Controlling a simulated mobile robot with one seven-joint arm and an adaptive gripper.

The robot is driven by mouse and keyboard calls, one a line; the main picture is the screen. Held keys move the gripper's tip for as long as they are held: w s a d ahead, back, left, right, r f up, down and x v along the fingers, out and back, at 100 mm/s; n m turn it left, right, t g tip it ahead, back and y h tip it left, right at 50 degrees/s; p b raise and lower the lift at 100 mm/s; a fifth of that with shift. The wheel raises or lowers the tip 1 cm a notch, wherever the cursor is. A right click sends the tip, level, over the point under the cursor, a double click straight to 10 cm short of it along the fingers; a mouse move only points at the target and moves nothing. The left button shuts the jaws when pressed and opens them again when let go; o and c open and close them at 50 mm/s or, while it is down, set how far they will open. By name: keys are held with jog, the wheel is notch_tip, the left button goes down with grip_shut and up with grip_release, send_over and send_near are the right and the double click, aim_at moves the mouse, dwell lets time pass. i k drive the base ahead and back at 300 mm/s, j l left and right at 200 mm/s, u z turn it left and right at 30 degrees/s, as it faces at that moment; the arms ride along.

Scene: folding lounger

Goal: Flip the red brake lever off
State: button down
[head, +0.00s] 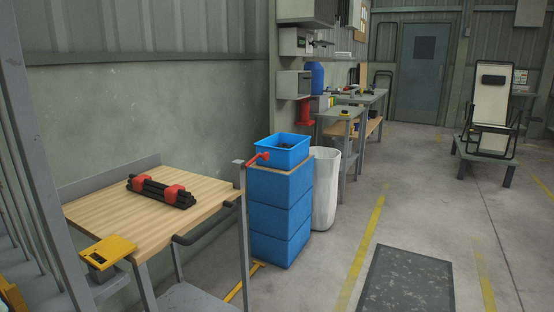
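A small red lever (258,159) shows at the top of a grey upright post (241,180) at the right side of a wood-topped cart (95,210). It points up and to the right, in front of a blue open bin; I cannot tell whether they touch. It is small here, so its exact setting is hard to tell. The folding lounger (492,90), with a pale back panel and a dark headrest, stands on a low grey platform (485,150) at the far right. My gripper is not in view.
Black rods with red bands (161,192) lie on the cart. A yellow plate (108,252) sits at its front corner. Stacked blue bins (280,205) and a white barrel (326,188) stand beside it. A dark mat (405,280) lies on open floor to the right.

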aim_at(265, 155)
jog(key=i+j+z, duration=0.15)
jog(key=i, duration=1.35)
